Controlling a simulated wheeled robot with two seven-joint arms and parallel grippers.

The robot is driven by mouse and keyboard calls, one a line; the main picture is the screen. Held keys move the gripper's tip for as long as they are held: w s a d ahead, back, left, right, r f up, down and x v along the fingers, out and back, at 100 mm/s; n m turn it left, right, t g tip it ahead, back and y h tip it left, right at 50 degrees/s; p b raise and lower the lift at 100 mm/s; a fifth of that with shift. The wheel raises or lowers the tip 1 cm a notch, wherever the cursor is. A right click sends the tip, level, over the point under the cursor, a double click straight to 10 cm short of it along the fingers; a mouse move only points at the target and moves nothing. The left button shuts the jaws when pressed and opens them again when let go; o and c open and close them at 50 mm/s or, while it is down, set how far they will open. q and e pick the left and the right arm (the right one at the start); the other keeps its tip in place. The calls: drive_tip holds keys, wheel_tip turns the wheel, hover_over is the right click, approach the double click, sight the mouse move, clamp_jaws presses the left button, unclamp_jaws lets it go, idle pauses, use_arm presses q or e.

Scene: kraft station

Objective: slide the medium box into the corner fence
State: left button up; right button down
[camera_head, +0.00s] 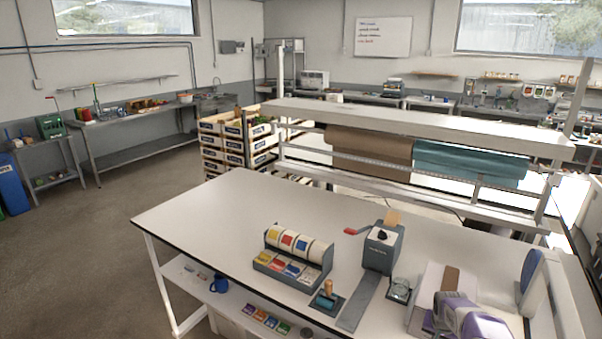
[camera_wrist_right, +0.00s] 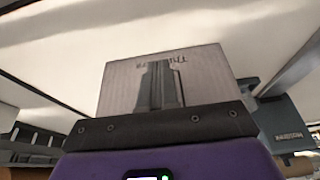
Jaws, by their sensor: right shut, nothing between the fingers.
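The medium box appears to be the pale carton (camera_head: 431,285) with a brown patch on top, at the right front of the white worktable. In the right wrist view the carton (camera_wrist_right: 120,82) fills the middle, with dark print along its top edge. My right gripper (camera_wrist_right: 160,68) is shut and empty, its fingers pointing at the carton's near face. I cannot tell whether they touch it. In the head view, my purple and white right wrist covers part of the carton. My left gripper is not in view. I cannot make out the corner fence.
A grey dispenser (camera_head: 380,250) with a red-handled crank stands left of the carton. A label roll rack (camera_head: 292,262) and a stamp (camera_head: 327,292) lie farther left. The table's left part (camera_head: 210,215) is clear.

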drive_tip(key=shift+w+d, duration=0.1)
idle(0.3)
drive_tip(key=shift+w+d+p, duration=0.3)
drive_tip(key=shift+w+d, duration=0.05)
drive_tip(key=shift+w, duration=0.3)
drive_tip(key=shift+s+a+b, duration=0.45)
drive_tip(key=shift+s+a, duration=0.1)
drive_tip(key=shift+s, duration=0.35)
drive_tip(key=w+d+p+v, duration=0.1)
drive_tip(key=p+v, duration=0.4)
drive_tip(key=v, duration=0.5)
drive_tip(key=shift+r+p, duration=0.35)
drive_tip(key=shift+p, duration=0.05)
drive_tip(key=shift+w, duration=0.1)
